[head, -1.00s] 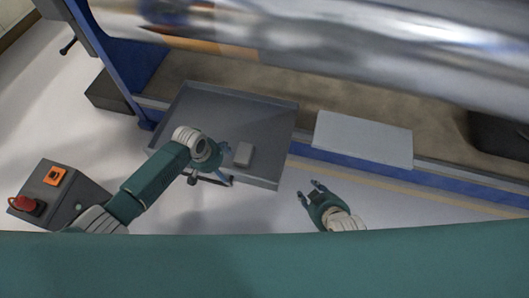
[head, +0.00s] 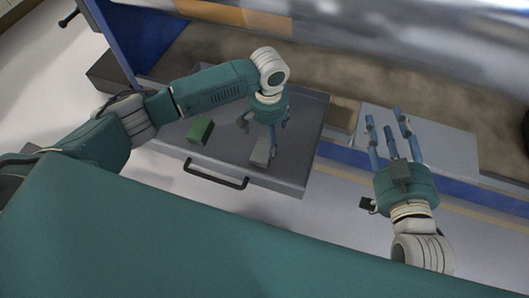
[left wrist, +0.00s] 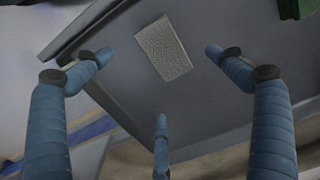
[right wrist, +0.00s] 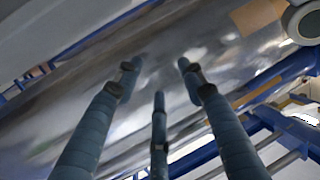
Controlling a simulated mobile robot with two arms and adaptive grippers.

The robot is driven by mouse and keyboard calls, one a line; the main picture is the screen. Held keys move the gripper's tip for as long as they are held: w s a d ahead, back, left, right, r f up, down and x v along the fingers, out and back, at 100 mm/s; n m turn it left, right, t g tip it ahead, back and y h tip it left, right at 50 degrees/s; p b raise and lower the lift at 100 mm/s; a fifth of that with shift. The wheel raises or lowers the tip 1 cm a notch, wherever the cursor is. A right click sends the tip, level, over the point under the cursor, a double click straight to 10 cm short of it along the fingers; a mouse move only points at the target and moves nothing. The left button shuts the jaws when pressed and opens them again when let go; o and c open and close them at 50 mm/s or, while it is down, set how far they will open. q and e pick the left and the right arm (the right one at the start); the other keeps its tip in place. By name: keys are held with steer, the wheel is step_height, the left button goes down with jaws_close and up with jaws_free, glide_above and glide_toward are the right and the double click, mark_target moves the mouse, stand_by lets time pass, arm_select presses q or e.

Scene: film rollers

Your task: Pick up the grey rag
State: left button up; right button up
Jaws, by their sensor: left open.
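The grey rag (head: 260,152), a small light grey block-like piece, lies flat in the dark grey drawer tray (head: 312,150) near its front right. The left wrist view shows the rag (left wrist: 163,47) whole, with a rough speckled face. My left gripper (head: 266,142) hangs over the tray close beside the rag in the head view. Its blue fingers (left wrist: 160,80) are spread around the rag in the wrist view, with nothing between them touching it. My right gripper (head: 390,135) is open and empty, its fingers pointing towards the machine, over the light grey panel.
A green block (head: 200,130) lies in the tray left of my left gripper. The tray has a black handle (head: 217,176) in front. A light grey panel (head: 450,148) lies to the right on the blue frame. A large shiny metal roller (head: 400,45) spans the back.

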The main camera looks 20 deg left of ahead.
mark_target(267, 151)
arm_select(q)
step_height(267, 151, down, 3)
steer(key=shift+r+b, duration=0.1)
steer(key=shift+b, duration=0.35)
steer(key=shift+s+f+b, duration=0.2)
steer(key=shift+f+b, duration=0.5)
steer(key=shift+f, duration=0.4)
step_height(267, 151, down, 3)
steer(key=shift+s+d+r+b, duration=0.1)
steer(key=shift+r+b, duration=0.1)
steer(key=shift+b, duration=0.45)
arm_select(e)
steer(key=s+r+t+y, duration=0.2)
steer(key=r+t, duration=0.3)
steer(key=r, duration=0.4)
steer(key=s+r+t+y, duration=0.1)
steer(key=s+r+t, duration=0.3)
steer(key=r, duration=0.6)
steer(key=shift+a+r+t+y, duration=0.25)
steer(key=shift+a+t+y, duration=0.15)
steer(key=shift+t, duration=0.2)
steer(key=shift+s, duration=0.1)
arm_select(q)
steer(key=c, duration=1.1)
